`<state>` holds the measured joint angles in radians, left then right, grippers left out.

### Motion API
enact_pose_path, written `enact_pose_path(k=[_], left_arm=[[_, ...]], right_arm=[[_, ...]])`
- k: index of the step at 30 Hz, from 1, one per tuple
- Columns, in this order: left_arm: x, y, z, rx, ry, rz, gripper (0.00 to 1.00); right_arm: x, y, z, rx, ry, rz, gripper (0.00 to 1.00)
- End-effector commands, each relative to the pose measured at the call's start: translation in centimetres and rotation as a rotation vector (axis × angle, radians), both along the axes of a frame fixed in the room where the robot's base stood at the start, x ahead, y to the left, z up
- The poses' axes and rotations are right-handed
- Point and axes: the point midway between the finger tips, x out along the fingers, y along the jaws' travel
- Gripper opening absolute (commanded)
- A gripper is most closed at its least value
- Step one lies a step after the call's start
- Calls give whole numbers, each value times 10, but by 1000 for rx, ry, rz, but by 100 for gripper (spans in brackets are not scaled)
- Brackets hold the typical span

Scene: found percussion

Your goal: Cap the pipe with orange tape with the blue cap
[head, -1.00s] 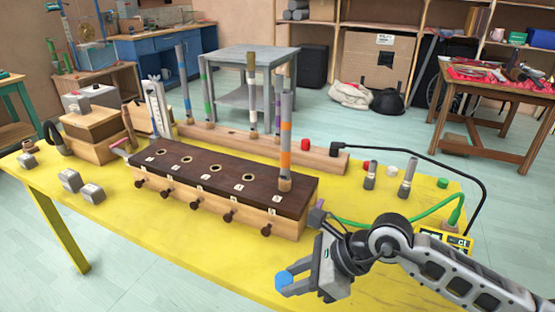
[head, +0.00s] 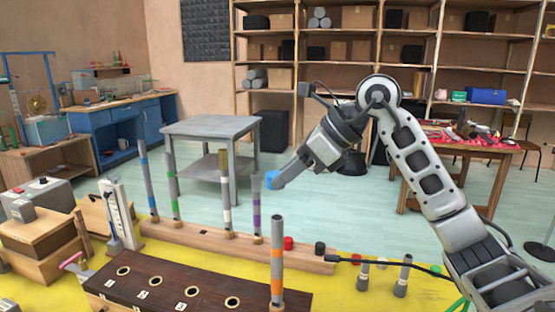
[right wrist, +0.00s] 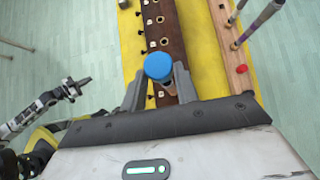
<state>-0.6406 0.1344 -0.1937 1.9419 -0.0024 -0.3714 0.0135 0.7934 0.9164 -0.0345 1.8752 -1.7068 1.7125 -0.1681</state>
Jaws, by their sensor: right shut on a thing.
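The pipe with orange tape (head: 277,262) stands upright in the dark wooden block (head: 165,284), at its right end. Its top is bare. My right gripper (head: 282,179) is shut on the blue cap (head: 272,179) and holds it in the air, above the pipe's top in the picture. A clear gap shows between them in the head view. In the right wrist view the blue cap (right wrist: 159,66) sits between the fingertips, over the block. My left arm (right wrist: 55,98) shows at the left of that view, too small to tell its jaws.
Behind the block, a wooden rail (head: 200,240) holds several upright taped pipes, including a purple one (head: 256,208). A red cap (head: 288,243), a black cap (head: 320,248) and two short pipes (head: 401,276) are to the right.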

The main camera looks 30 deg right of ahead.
Motion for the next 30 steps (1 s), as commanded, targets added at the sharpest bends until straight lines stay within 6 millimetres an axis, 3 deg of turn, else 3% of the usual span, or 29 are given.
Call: enact_pose_path(k=[15, 30], left_arm=[[-6, -2, -6, -1, 18, -2, 0], [-1, -10, -24, -21, -1, -12, 0]], right_arm=[[-2, -3, 3, -1, 2, -7, 9], [-1, -2, -40, 0, 0, -6, 9]])
